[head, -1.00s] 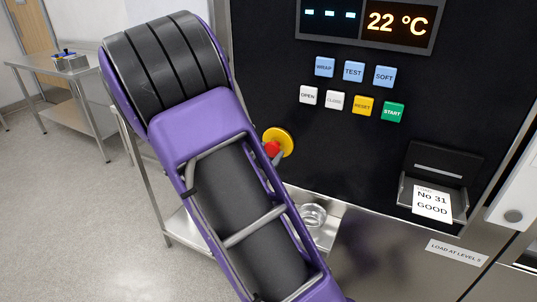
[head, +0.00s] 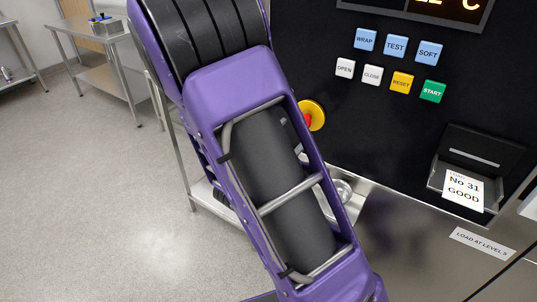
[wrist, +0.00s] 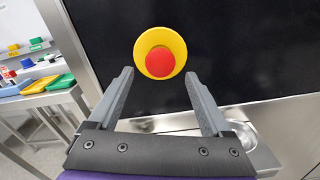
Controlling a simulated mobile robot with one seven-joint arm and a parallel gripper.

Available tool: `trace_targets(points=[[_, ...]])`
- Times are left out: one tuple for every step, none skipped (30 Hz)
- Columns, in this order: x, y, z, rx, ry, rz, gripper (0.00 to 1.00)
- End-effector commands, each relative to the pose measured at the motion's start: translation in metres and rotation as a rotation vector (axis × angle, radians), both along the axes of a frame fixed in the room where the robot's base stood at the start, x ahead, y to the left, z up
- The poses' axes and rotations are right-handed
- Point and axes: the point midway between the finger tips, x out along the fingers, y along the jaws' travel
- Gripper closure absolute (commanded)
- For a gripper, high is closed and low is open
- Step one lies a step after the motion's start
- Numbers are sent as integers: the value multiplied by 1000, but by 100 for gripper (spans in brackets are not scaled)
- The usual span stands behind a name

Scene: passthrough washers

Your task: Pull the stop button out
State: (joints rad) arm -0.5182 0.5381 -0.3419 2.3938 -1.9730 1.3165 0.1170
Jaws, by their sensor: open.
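The stop button is a red knob (wrist: 160,62) on a round yellow base (wrist: 173,40), set on the black machine panel. In the wrist view it lies above and between my fingertips, a little beyond them. My gripper (wrist: 158,78) is open, with a finger to either side and nothing between them. In the head view the yellow base (head: 315,113) shows at the right edge of my purple arm, which hides part of the red knob. Whether the knob is pushed in or out, I cannot tell.
Blue, white, yellow and green keys (head: 401,82) sit right of the button on the panel. A slot holds a printed card (head: 463,188). A steel shelf with a round bowl (wrist: 243,135) lies below. Side tables (head: 95,45) stand at the left.

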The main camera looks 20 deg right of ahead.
Motion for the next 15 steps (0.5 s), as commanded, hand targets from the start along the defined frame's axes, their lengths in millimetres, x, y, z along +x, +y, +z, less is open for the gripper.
trace_targets(points=[[-7, 12, 0, 1, 0, 5, 17], [-12, 18, 0, 0, 2, 7, 17], [-18, 26, 1, 1, 1, 7, 17], [-23, 32, 1, 1, 1, 7, 17], [-27, 38, 0, 2, 1, 7, 17], [-34, 45, 1, 0, 1, 6, 17], [-38, 52, 0, 0, 1, 8, 17], [-43, 57, 0, 0, 2, 7, 17], [-49, 65, 0, 0, 1, 6, 17], [-53, 70, 0, 0, 2, 7, 17], [-57, 75, 0, 0, 2, 7, 17], [-62, 81, 0, 0, 0, 6, 17], [-66, 86, 0, 1, 0, 5, 17], [-69, 90, 0, 0, 1, 5, 17], [-73, 95, 0, 1, 1, 4, 17]])
